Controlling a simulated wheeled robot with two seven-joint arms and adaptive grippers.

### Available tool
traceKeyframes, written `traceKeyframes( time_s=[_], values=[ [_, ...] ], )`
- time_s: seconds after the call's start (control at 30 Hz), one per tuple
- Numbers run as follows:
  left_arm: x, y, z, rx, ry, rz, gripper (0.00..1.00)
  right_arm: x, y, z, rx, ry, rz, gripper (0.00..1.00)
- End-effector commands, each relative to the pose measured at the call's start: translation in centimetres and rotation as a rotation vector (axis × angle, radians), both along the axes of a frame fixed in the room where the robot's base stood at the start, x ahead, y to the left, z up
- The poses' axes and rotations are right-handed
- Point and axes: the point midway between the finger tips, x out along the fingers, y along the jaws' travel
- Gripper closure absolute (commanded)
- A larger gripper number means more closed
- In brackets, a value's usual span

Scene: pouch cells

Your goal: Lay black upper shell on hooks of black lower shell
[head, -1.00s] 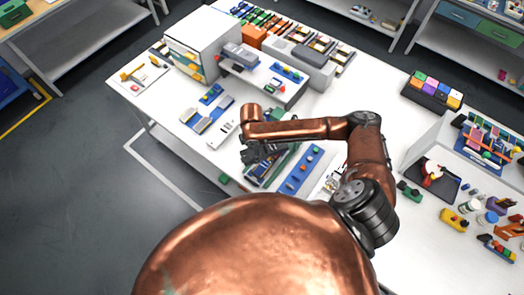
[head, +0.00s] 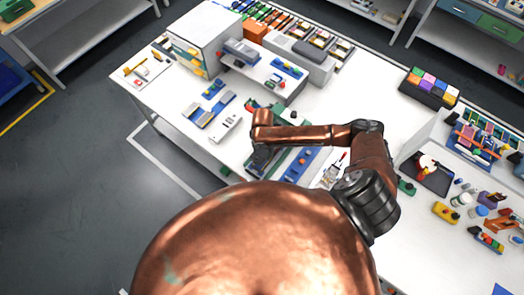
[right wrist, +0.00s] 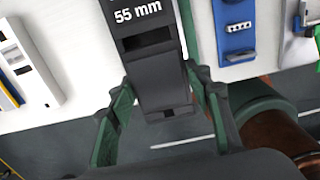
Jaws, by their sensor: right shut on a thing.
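My right gripper (head: 262,160) is low over the near edge of the table in the head view, partly covered by my own arm. In the right wrist view its green-sided fingers (right wrist: 160,92) are shut on a black shell part (right wrist: 155,62), seemingly the black upper shell. That part carries white "55 mm" lettering and runs up out of the picture's top edge. I cannot make out the black lower shell or its hooks separately, nor whether the held part touches anything below. My left gripper is not in view.
A blue strip (head: 299,165) lies right of the gripper, and it also shows in the right wrist view (right wrist: 235,28). A white device (head: 226,128) lies left, beside blue-and-grey parts (head: 210,109). A raised shelf (head: 265,74) stands behind. The table's near edge drops to the floor.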

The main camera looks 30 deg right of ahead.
Motion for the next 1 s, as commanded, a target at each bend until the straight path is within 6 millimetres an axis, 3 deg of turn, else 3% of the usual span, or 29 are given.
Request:
traceKeyframes(
  time_s=[0.07, 0.7, 1.0],
  values=[
    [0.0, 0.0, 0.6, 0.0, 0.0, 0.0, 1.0, 0.0, 0.0, 0.3, -0.002, -0.001, 0.0, 0.79],
    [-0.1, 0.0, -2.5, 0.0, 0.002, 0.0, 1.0, 0.0, 0.0, -5.4, -0.001, -0.001, 0.0, 0.79],
    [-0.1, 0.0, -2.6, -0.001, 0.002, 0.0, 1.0, 0.0, 0.0, -5.8, -0.001, -0.002, 0.0, 0.79]
  ],
)
